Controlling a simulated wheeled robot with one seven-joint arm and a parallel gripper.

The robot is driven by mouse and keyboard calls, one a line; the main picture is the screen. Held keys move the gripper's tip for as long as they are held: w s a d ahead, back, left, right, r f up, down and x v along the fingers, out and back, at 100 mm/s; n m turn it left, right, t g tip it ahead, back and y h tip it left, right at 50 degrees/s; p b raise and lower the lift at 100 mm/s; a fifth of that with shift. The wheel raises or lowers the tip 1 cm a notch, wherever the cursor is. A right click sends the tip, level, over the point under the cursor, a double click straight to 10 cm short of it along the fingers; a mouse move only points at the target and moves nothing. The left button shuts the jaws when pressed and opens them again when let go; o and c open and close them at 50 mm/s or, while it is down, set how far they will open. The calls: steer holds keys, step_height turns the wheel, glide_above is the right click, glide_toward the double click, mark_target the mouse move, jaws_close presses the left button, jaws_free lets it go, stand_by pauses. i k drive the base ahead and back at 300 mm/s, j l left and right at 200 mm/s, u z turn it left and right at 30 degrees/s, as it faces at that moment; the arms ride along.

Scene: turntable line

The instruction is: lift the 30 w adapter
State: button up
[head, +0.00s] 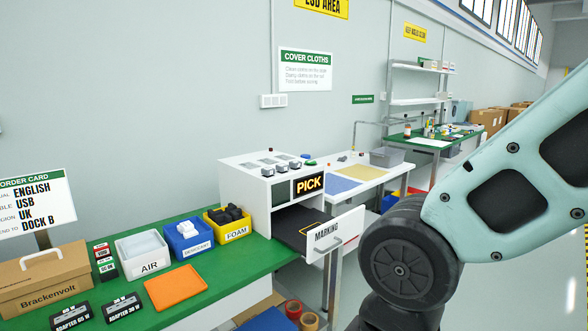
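A small black block marked "ADAPTER 30 W" (122,308) is at the near edge of the green-topped bench, at the lower left. I cannot tell whether it is the adapter itself or a label holder. A similar black block marked "ADAPTER 60 W" (72,316) stands just left of it. My arm comes in from the right, well away from both blocks. My gripper is not in view, so its opening and contents are not shown.
An orange mat (174,287) lies right of the 30 W block. Behind are a brown Brackenvolt box (42,284), a white AIR bin (143,254), a blue bin (186,240) and a yellow FOAM bin (229,224). A white PICK cabinet (232,193) has its MARKING drawer (330,236) pulled out.

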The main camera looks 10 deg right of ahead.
mark_target(113, 311)
steer(key=i+j, duration=0.25)
steer(key=j, duration=0.2)
steer(key=i+j+u, duration=0.1)
steer(key=i+j, duration=0.15)
steer(key=j, duration=0.25)
steer(key=i+j, duration=0.25)
steer(key=j, duration=0.2)
steer(key=i+j+u, duration=0.1)
steer(key=i+j, duration=0.15)
steer(key=j, duration=0.2)
steer(key=i+j, duration=0.3)
steer(key=j+u, duration=0.05)
steer(key=j, duration=0.1)
